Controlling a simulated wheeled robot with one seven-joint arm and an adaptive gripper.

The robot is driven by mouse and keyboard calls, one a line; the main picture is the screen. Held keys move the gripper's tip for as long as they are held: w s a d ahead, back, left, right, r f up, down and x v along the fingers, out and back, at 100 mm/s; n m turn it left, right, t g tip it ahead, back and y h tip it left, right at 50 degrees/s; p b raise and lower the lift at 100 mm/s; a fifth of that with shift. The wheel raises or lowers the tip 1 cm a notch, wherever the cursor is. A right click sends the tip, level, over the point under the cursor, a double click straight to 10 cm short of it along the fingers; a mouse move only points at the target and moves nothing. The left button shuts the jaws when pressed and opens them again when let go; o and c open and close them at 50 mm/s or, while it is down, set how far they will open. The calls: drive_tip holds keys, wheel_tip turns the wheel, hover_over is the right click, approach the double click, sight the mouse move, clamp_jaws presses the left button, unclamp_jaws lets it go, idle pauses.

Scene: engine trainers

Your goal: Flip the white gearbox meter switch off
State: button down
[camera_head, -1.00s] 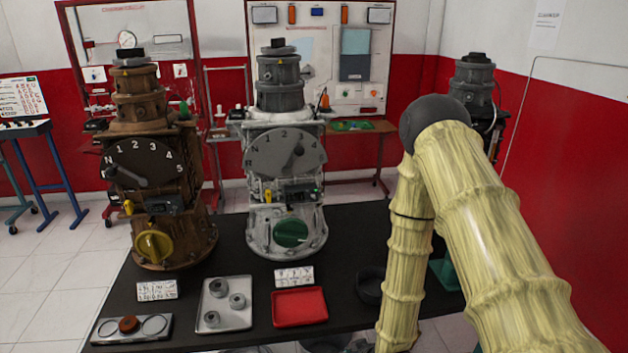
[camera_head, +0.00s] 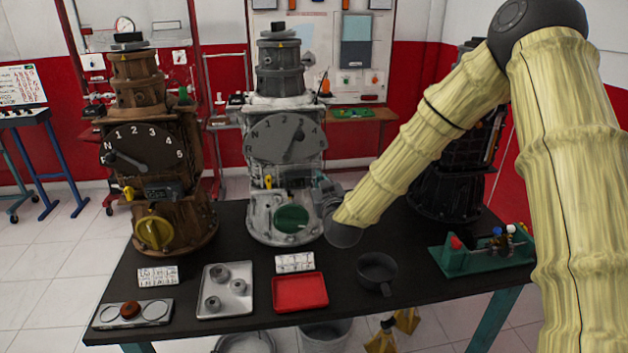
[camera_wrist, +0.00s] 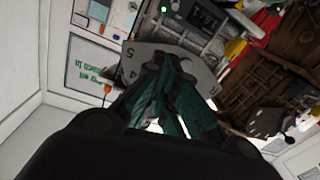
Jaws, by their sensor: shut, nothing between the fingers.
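The white gearbox (camera_head: 262,212) stands upright on the black table, with a grey gear dial (camera_head: 272,138) and a green knob (camera_head: 291,219). In the wrist view a dark meter with a digital display (camera_wrist: 205,18) and a small green light (camera_wrist: 163,8) shows beyond the fingers. I cannot make out its switch clearly. My gripper (camera_wrist: 165,75) is shut and empty, in front of the white gearbox at meter height, below the dial. I cannot tell whether it touches.
A brown gearbox (camera_head: 160,190) stands left and a black one (camera_head: 445,185) right, behind my arm. A grey tray (camera_head: 240,301), red tray (camera_head: 300,292), dark pan (camera_head: 377,268) and green stand (camera_head: 485,255) occupy the table (camera_head: 345,300). The front right table area is mostly clear.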

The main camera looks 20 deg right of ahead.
idle(0.3)
drive_tip(key=w+p, duration=0.1)
drive_tip(key=w, duration=0.2)
drive_tip(key=w+p, duration=0.1)
drive_tip(key=w, duration=0.2)
drive_tip(key=w+p, duration=0.2)
drive_tip(key=w, duration=0.2)
drive_tip(key=shift+d+r, duration=0.1)
drive_tip(key=shift+d, duration=0.25)
drive_tip(key=shift+s+d+f+p, duration=0.1)
drive_tip(key=shift+s+f+p, duration=0.15)
drive_tip(key=shift+f, duration=0.4)
drive_tip(key=shift+s+d+f+p, duration=0.1)
drive_tip(key=shift+s+f+p, duration=0.15)
drive_tip(key=shift+f, duration=0.45)
drive_tip(key=shift+s+d+f+p, duration=0.1)
drive_tip(key=shift+s+f+p, duration=0.15)
drive_tip(key=shift+f, duration=0.4)
drive_tip(key=shift+a+f+b, duration=0.2)
drive_tip(key=shift+b, duration=0.25)
drive_tip(key=shift+b, duration=0.3)
